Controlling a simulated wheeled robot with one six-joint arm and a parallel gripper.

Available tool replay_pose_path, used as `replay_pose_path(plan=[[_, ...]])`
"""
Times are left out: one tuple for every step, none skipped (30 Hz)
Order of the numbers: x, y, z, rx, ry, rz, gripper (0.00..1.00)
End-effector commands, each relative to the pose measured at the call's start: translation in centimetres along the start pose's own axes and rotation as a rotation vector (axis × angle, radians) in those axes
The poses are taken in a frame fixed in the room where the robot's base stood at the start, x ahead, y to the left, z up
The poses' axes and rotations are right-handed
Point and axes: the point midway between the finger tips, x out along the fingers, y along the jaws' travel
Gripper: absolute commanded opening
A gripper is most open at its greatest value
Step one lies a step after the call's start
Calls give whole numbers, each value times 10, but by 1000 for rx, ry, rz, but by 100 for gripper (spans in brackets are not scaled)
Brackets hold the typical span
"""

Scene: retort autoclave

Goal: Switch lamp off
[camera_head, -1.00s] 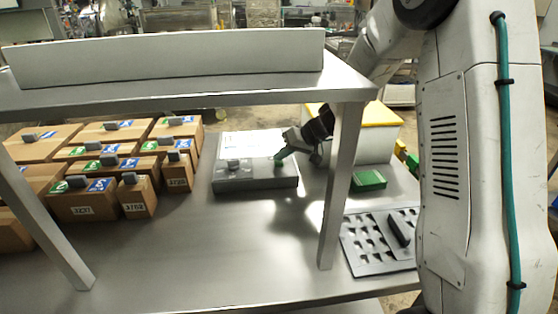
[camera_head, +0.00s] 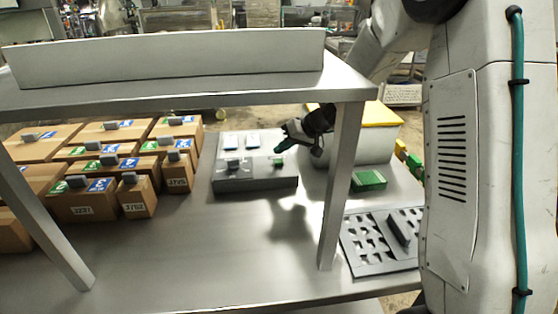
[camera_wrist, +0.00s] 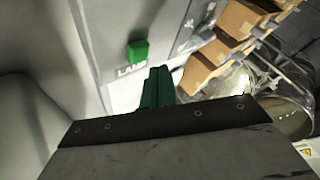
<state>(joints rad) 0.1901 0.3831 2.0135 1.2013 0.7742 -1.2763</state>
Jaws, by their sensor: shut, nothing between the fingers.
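A grey control box (camera_head: 255,180) stands on the metal table, with a green button (camera_head: 279,161) on its right side and a grey knob (camera_head: 233,164) on its left. In the wrist view the green button (camera_wrist: 138,52) stands out from the panel beside a partly visible label that seems to read LAMP (camera_wrist: 131,70). My gripper (camera_head: 281,146) is above and behind the button in the head view, apart from it. Its green fingers (camera_wrist: 157,88) are closed together and empty.
Cardboard boxes (camera_head: 82,205) with grey blocks on top fill the left. A metal shelf (camera_head: 180,85) and its leg (camera_head: 340,185) stand in front. A green block (camera_head: 368,180), a slotted tray (camera_head: 370,245) and a yellow-topped bin (camera_head: 375,115) are at right.

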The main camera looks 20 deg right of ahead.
Motion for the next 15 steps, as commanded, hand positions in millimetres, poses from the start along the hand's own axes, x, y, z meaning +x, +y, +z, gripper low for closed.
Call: replay_pose_path(plan=[[-4, -3, -3, -3, 2, 0, 0], [-6, -4, -5, -4, 2, 1, 0], [-9, -6, -7, -2, 2, 0, 0], [-11, -8, -8, -3, 3, 0, 0], [-13, -10, -10, -4, 2, 0, 0], [-16, -12, -12, -3, 1, 0, 0], [-18, -13, -13, -3, 1, 0, 0], [-20, -15, -15, -3, 2, 0, 0], [-23, -17, -17, -3, 2, 0, 0], [-25, -18, -19, -3, 2, 0, 0], [-27, -20, -20, -4, 2, 0, 0], [-30, -22, -22, -3, 2, 0, 0], [-32, -23, -24, -2, 2, 0, 0], [-33, -24, -25, -2, 2, 0, 0], [-35, -26, -26, -3, 2, 0, 0]])
